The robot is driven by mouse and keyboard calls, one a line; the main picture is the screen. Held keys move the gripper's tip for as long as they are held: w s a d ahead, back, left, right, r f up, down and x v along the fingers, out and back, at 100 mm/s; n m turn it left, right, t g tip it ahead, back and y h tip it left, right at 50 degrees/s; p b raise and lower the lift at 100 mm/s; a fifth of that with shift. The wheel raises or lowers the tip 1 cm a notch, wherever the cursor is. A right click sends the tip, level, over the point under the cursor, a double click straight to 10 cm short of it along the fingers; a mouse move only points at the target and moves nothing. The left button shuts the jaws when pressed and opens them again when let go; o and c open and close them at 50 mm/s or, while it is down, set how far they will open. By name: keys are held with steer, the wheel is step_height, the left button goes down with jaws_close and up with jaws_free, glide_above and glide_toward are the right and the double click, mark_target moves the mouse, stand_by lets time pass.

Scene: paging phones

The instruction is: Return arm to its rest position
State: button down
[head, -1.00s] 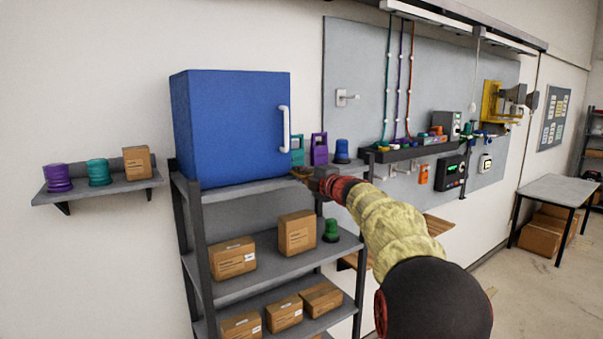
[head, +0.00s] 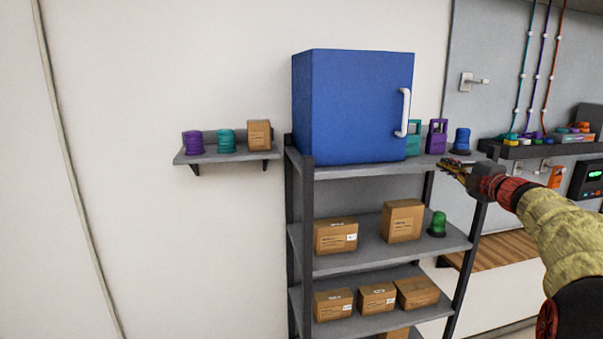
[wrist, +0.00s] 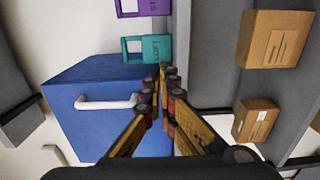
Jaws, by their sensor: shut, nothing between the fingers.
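My gripper (head: 447,166) is shut and empty at the end of my outstretched arm. In the head view it is at the right front of the shelf rack's top shelf (head: 350,171). It is right of the blue cabinet (head: 350,105), whose door with a white handle (head: 403,112) is closed. In the wrist view the shut fingers (wrist: 163,72) point toward the teal phone-like item (wrist: 157,48). I cannot tell whether they touch anything. A purple phone-like item (head: 437,136) and a blue beacon (head: 461,141) stand beside the teal one on the top shelf.
Cardboard boxes (head: 403,220) and a green beacon (head: 437,223) sit on the lower shelves. A small wall shelf (head: 225,154) at left holds purple and teal beacons and a box. A wall panel with cables and devices (head: 510,60) is at right.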

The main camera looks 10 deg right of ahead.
steer(key=s+d+f+m+g+h, duration=0.35)
steer(key=d+f+m+h, duration=0.35)
steer(key=d+m, duration=0.3)
steer(key=s+a+f+m+g+h+b, duration=0.1)
steer(key=s+a+f+m+g+h, duration=0.15)
steer(key=s+f+m+g, duration=0.65)
steer(key=s+a+f+y+b, duration=0.2)
steer(key=s+a+f, duration=0.4)
steer(key=a, duration=0.9)
steer(key=s+a+f+y+b, duration=0.2)
steer(key=s+a+f+y, duration=0.2)
steer(key=s+a, duration=0.9)
steer(key=s+a+f+n+y+b, duration=0.1)
steer(key=s+a+f, duration=0.8)
steer(key=a, duration=1)
steer(key=shift+s+a+f+y+b, duration=0.15)
steer(key=shift+s+f+y+b, duration=0.15)
steer(key=shift+y+b, duration=0.7)
